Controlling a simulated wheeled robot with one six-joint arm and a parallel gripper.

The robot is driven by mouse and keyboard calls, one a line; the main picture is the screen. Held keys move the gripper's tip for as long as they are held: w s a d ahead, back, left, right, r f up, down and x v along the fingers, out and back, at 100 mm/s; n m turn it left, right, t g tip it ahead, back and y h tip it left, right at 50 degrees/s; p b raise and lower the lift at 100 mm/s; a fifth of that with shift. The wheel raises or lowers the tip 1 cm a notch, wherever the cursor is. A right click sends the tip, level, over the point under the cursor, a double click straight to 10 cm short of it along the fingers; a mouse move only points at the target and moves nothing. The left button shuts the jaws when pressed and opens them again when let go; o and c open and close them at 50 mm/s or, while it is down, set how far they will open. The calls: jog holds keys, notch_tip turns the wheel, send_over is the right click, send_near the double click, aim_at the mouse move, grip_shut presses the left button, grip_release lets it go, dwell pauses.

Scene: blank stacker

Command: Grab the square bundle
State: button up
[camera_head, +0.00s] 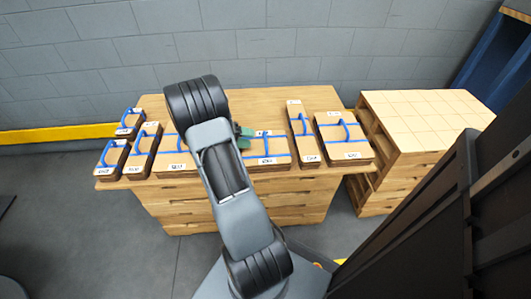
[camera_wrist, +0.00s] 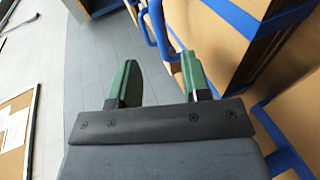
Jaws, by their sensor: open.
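Several flat wooden bundles with blue straps and white labels lie in a row on the wooden bench. The bundle at the right end (camera_head: 338,147) looks the most nearly square. My gripper (camera_head: 242,136) is over the middle of the row, left of that bundle and beside a wide bundle (camera_head: 265,153) that it and my arm partly cover. In the wrist view its two green fingers (camera_wrist: 160,82) are apart with nothing between them. Wooden stacks with blue straps (camera_wrist: 240,40) fill the right of that view; which bundles they are I cannot tell.
A narrow bundle (camera_head: 303,130) lies between the wide and right-end bundles. Smaller bundles (camera_head: 112,155) stand at the left end. A lighter wooden stack (camera_head: 425,115) stands right of the bench (camera_head: 250,102). A grey block wall is behind.

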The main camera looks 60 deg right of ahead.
aim_at(261, 147)
jog(key=shift+b+x, duration=1.2)
jog(key=shift+x, duration=1.65)
grip_shut()
